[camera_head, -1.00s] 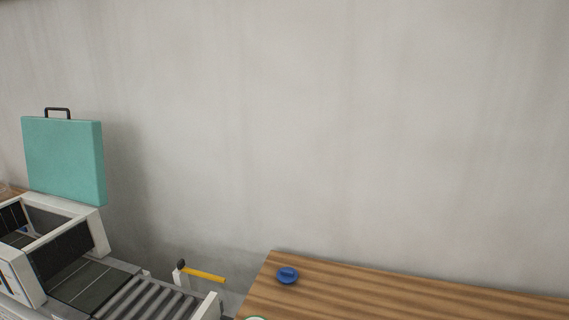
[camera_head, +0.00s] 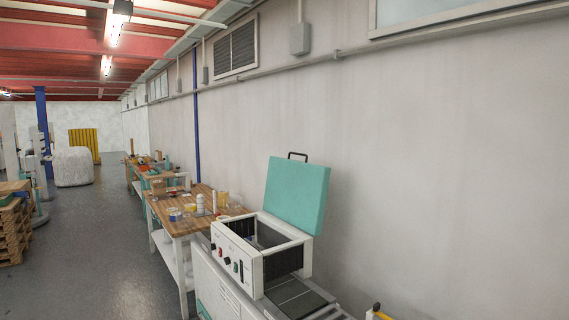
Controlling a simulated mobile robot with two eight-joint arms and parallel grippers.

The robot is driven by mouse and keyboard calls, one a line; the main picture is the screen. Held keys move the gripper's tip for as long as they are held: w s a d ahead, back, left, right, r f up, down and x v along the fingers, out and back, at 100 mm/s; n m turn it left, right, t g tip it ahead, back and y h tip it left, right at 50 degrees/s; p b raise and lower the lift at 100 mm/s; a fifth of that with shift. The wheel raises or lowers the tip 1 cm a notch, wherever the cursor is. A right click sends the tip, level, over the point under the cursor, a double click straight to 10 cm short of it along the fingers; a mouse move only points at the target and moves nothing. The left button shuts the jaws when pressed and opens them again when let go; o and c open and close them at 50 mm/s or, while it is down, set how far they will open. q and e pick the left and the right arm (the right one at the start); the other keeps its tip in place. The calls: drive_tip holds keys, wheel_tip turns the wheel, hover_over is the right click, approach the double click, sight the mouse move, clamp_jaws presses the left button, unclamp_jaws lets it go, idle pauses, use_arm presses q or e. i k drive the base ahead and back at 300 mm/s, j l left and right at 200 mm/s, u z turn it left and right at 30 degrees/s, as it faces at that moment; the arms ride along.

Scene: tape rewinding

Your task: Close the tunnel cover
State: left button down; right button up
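The tunnel cover (camera_head: 297,195) is a teal panel with a black handle (camera_head: 298,156) on its top edge. It stands raised, tilted back toward the wall, at the rear of the white tunnel housing (camera_head: 250,262). The housing is open on top, and its dark inside shows. Its front has a control panel with knobs and a red button. Neither of my grippers is in view.
A dark conveyor bed (camera_head: 297,296) runs out of the tunnel toward the lower right. A wooden workbench (camera_head: 180,222) with bottles and jars stands beyond the machine. Grey floor (camera_head: 120,270) is free to the left. Wooden pallets (camera_head: 14,225) stand at the far left. The wall is close behind the machine.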

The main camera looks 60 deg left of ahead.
sight(296, 194)
drive_tip(key=k+u, duration=0.3)
drive_tip(key=u, duration=0.15)
drive_tip(key=k+j+u, duration=0.2)
drive_tip(key=u, duration=0.2)
drive_tip(key=i+j+u, duration=0.5)
drive_tip(key=i+u, duration=0.3)
